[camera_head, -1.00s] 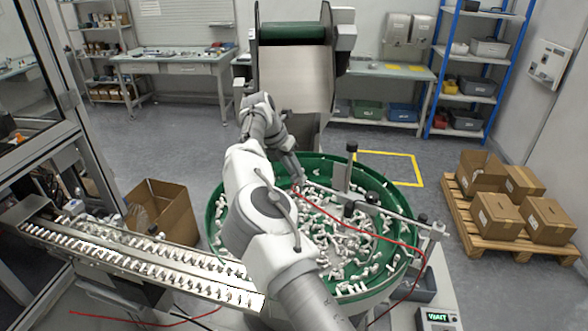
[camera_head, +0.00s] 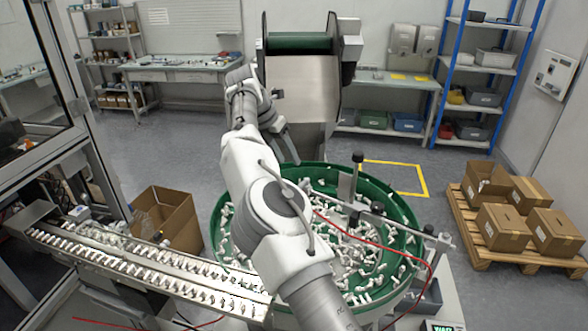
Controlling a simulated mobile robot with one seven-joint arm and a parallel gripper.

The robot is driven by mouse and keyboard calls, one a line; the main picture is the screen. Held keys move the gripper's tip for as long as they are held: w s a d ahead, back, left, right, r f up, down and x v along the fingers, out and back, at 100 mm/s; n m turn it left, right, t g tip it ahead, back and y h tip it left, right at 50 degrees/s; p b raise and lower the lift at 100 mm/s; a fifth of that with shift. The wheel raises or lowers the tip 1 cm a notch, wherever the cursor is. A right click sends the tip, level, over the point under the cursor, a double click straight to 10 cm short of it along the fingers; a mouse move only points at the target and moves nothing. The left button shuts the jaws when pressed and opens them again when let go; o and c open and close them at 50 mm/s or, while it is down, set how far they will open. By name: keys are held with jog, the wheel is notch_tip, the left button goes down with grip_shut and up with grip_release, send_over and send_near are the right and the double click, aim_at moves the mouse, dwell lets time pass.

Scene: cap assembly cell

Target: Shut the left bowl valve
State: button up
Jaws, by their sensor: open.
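A green feeder bowl (camera_head: 400,207) full of small white parts stands in front of me. My arm reaches over its left side, and my gripper (camera_head: 290,150) hangs at the bowl's far rim, in front of the hopper. The gripper is open and small in the view, and I see nothing held in it. I cannot pick out the left bowl valve; my arm hides part of the bowl's left side. A red hose (camera_head: 375,243) runs across the bowl and down past its right rim.
A black-knobbed post (camera_head: 357,175) and a metal bar cross the bowl. The steel hopper (camera_head: 300,95) stands behind it. A feed track (camera_head: 140,262) with white parts and an open carton (camera_head: 168,220) lie left. A pallet of cartons (camera_head: 475,245) stands right, with clear floor between.

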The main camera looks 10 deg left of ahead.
jog(key=shift+v, duration=1.2)
